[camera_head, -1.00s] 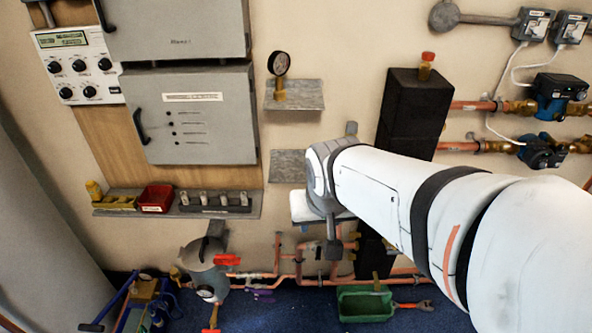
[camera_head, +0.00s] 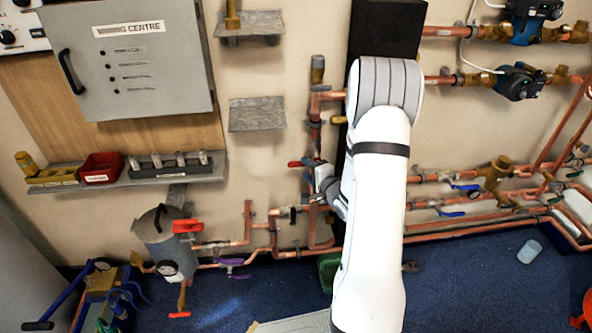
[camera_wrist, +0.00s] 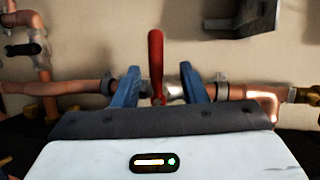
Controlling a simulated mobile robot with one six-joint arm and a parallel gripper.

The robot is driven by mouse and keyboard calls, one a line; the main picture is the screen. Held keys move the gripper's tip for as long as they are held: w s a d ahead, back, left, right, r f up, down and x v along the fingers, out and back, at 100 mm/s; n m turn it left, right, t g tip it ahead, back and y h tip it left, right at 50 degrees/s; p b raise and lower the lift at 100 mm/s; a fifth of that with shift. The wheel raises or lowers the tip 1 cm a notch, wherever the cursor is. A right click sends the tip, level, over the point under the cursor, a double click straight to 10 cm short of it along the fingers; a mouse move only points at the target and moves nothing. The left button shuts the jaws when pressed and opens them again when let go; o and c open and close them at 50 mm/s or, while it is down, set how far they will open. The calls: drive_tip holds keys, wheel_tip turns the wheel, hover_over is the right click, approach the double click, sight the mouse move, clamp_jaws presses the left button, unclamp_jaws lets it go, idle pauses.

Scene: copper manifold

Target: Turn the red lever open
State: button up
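A red lever (camera_wrist: 156,58) stands upright in the wrist view, across a copper pipe (camera_wrist: 75,87) that runs level behind it. My gripper (camera_wrist: 160,70) is open, with its two blue fingers on either side of the lever's lower part. Gaps show between the lever and both fingers. The lever's foot is partly hidden by the gripper body. In the head view, a red handle (camera_head: 295,163) shows just left of my gripper (camera_head: 318,181), by a vertical copper pipe; my arm hides part of this spot.
A grey vessel (camera_head: 160,238) with another red handle (camera_head: 187,226) stands at lower left. A purple handle (camera_head: 229,262) sits on the low pipe. Blue-handled valves (camera_head: 465,186) line the pipes at right. A metal shelf (camera_head: 257,114) is above left of my gripper.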

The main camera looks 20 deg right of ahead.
sight(301, 165)
drive_tip(key=shift+m, duration=0.3)
drive_tip(key=x, duration=0.7)
drive_tip(key=shift+w+f, duration=0.3)
drive_tip(key=shift+w, duration=0.05)
clamp_jaws()
